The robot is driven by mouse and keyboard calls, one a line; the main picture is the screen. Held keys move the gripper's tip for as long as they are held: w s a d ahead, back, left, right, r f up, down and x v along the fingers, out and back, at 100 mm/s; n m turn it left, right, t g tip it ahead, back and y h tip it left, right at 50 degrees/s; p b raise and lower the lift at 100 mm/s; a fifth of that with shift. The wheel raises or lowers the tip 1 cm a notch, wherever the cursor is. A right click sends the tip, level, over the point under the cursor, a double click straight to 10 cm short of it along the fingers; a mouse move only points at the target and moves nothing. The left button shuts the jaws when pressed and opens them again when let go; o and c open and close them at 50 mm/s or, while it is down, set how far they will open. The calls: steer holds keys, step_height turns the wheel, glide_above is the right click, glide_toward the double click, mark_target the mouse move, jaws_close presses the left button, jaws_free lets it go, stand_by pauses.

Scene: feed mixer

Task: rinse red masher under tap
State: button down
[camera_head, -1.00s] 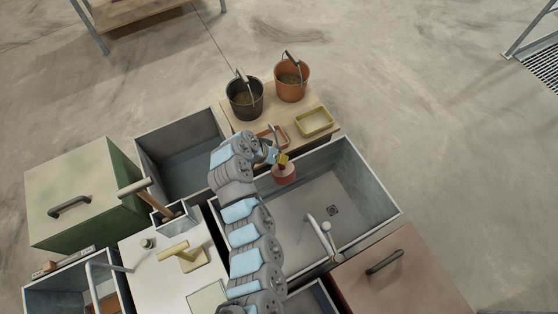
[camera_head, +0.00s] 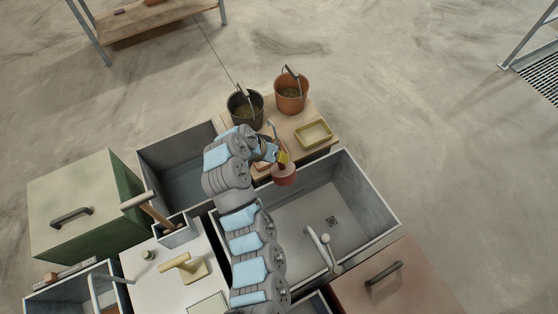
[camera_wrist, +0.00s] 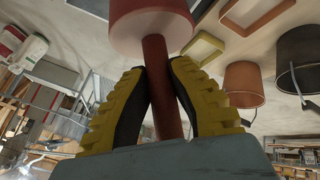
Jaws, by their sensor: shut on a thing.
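My gripper (camera_head: 281,157) is shut on the red masher (camera_head: 284,177). In the wrist view the yellow-padded fingers (camera_wrist: 165,100) close on both sides of the masher's dark red handle (camera_wrist: 160,80), with its round red head (camera_wrist: 150,22) beyond them. In the head view the masher hangs over the back left of the large grey sink basin (camera_head: 372,195), close to its back wall. The tap (camera_head: 320,245) stands at the basin's front edge, to the right of and nearer than the masher. I cannot tell whether water runs.
A wooden table behind the basin holds a dark bucket (camera_head: 245,107), an orange bucket (camera_head: 291,94) and a yellow tray (camera_head: 314,133). A wooden-handled tool (camera_head: 138,200) stands in a small container (camera_head: 176,236) at left. The basin's right part is clear.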

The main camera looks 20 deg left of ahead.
steer(key=shift+r+p, duration=0.6)
steer(key=shift+r, duration=1.6)
